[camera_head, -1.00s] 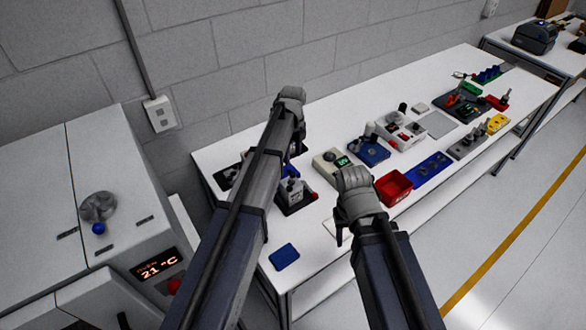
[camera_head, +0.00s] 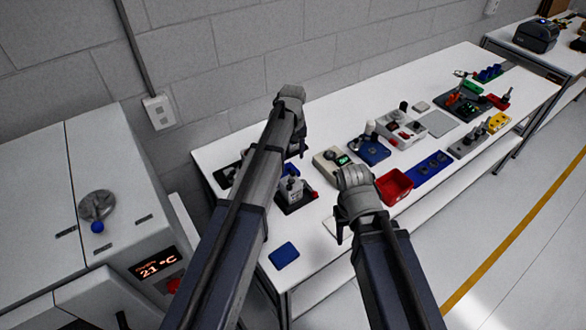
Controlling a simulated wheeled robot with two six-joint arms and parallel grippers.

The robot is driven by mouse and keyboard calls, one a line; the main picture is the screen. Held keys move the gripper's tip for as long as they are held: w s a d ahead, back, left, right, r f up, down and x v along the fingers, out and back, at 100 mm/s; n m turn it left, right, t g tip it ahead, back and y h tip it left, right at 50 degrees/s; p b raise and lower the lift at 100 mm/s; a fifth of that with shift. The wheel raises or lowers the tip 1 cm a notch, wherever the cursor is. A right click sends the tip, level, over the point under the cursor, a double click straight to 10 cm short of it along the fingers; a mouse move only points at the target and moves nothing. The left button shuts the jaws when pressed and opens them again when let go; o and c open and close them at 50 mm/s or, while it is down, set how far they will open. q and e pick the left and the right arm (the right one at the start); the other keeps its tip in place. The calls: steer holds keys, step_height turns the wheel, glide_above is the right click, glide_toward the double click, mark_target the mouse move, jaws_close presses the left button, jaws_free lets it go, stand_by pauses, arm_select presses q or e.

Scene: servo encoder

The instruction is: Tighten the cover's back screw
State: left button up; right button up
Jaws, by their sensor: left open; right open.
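My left gripper (camera_head: 299,143) is above the back left part of the white table, mostly hidden behind my own forearm and wrist. My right gripper (camera_head: 341,232) hangs over the front of the table, left of the red bin, partly hidden by my wrist. Both are open, and I see nothing held. A grey unit (camera_head: 292,188) stands on a black base between the two arms. A blue fixture (camera_head: 372,152) with upright parts stands farther right. The cover and its back screw are too small or hidden to make out.
A beige box with a green display (camera_head: 329,159) stands behind my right wrist. A red bin (camera_head: 395,185), a blue mat (camera_head: 432,167) and a grey tray (camera_head: 401,128) lie to its right. A blue pad (camera_head: 284,256) lies at the front left. The front left tabletop is mostly clear.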

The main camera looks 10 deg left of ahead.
mark_target(293, 172)
arm_select(q)
steer(key=n, duration=0.3)
steer(key=shift+f, duration=0.1)
step_height(293, 172, down, 8)
steer(key=b, duration=0.8)
steer(key=shift+r, duration=0.2)
steer(key=shift+c, duration=0.3)
jaws_close()
